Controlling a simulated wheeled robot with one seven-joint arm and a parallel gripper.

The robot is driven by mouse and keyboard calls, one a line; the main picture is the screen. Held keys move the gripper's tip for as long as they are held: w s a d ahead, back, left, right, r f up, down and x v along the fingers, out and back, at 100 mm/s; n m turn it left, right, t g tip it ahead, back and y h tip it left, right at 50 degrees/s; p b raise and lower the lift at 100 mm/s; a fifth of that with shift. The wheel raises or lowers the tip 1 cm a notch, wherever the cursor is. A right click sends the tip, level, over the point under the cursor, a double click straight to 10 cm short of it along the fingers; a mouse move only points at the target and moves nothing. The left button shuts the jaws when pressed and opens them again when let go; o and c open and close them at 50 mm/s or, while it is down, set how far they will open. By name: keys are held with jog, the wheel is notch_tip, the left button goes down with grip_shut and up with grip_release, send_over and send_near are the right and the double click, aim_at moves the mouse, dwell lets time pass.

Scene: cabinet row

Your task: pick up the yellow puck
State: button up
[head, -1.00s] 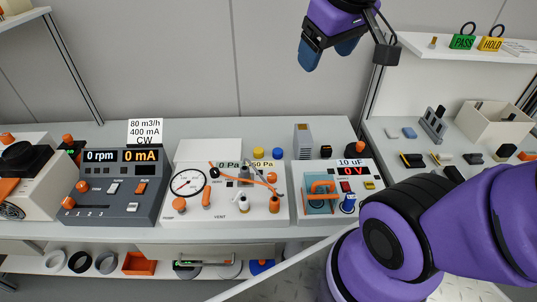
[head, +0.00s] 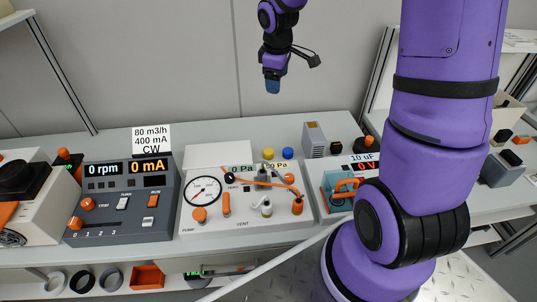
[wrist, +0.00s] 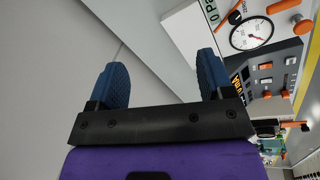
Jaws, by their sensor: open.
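The yellow puck (head: 268,154) is on the bench behind the white gauge panel, just left of a blue puck (head: 288,153) in the head view. My gripper (head: 272,87) hangs high in front of the back wall, above and apart from the puck. In the wrist view my gripper (wrist: 160,80) has its two blue fingers spread wide with nothing between them. The yellow puck does not show in the wrist view.
The white gauge panel (head: 240,213) stands in front of the pucks. A grey box (head: 314,139) stands right of them. A dark meter panel (head: 122,203) is at the left with a white sign (head: 151,139) behind it. My arm hides much of the right side.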

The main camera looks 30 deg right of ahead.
jog(key=w+d+f+n+y, duration=0.15)
jog(key=w+f, duration=0.25)
jog(key=f, duration=0.7)
jog(key=n+g+y, duration=0.1)
jog(key=n, duration=0.2)
send_near(269, 151)
jog(key=f, duration=0.6)
jog(key=a+f, duration=0.1)
jog(key=f, duration=0.3)
jog(key=shift+w+a, duration=0.1)
jog(key=shift+w, duration=0.3)
jog(key=c, duration=1)
